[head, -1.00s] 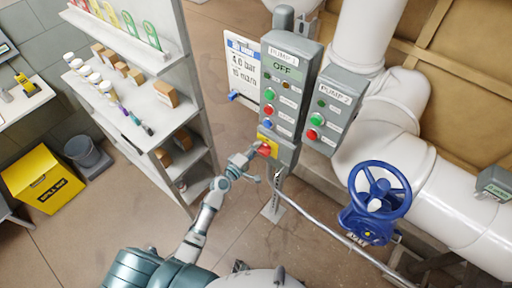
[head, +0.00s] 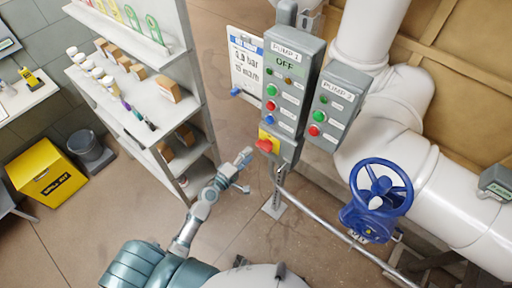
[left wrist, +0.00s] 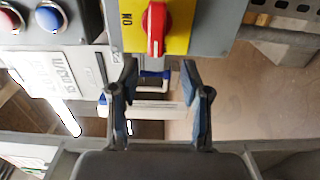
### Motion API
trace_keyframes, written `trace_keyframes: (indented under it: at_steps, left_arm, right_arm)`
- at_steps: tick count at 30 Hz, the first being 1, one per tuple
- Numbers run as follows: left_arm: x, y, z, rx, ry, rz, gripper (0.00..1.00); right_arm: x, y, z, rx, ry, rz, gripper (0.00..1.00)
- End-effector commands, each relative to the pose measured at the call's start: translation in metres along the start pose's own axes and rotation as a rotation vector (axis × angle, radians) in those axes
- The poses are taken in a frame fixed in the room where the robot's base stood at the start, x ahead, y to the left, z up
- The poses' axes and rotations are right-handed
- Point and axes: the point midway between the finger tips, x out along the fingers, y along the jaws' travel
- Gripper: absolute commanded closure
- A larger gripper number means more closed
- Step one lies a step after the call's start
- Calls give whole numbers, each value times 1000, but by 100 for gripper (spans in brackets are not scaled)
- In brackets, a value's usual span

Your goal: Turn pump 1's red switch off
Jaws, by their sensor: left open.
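The pump 1 box (head: 286,85) is a grey panel on a post, and its display reads OFF. Its red switch (head: 264,145) sits on a yellow plate at the lower end of the box. In the left wrist view the red switch (left wrist: 156,27) is at the top centre on the yellow plate (left wrist: 183,38), with a label beside it. My left gripper (head: 245,156) is open and empty, just left of and below the switch, apart from it. In the left wrist view its two fingers (left wrist: 160,85) point up toward the plate. My right gripper is not in view.
The pump 2 box (head: 333,108) stands to the right of pump 1. A blue valve wheel (head: 381,188) and white pipes (head: 440,180) are at the right. A shelf unit (head: 150,95) stands at the left. A metal rail (head: 330,230) runs below the boxes.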

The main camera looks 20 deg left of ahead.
Motion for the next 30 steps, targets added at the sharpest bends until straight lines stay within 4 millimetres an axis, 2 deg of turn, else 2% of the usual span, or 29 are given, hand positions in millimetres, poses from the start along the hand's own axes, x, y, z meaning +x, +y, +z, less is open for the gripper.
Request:
trace_keyframes:
  at_steps: [3, 9, 26, 28, 30]
  left_arm:
    - [-24, -2, 0, 0, -3, -6, 53]
    - [-45, -2, 0, 1, -2, -5, 53]
    - [-48, -2, 0, -1, -1, -3, 53]
    - [-48, -5, 0, 3, 0, -9, 53]
    - [-48, -18, -2, 26, 5, -36, 53]
  right_arm:
    - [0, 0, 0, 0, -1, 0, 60]
    - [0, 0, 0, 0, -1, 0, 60]
    - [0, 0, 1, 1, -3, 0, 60]
    - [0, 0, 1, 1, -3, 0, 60]
    - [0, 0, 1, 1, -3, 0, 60]
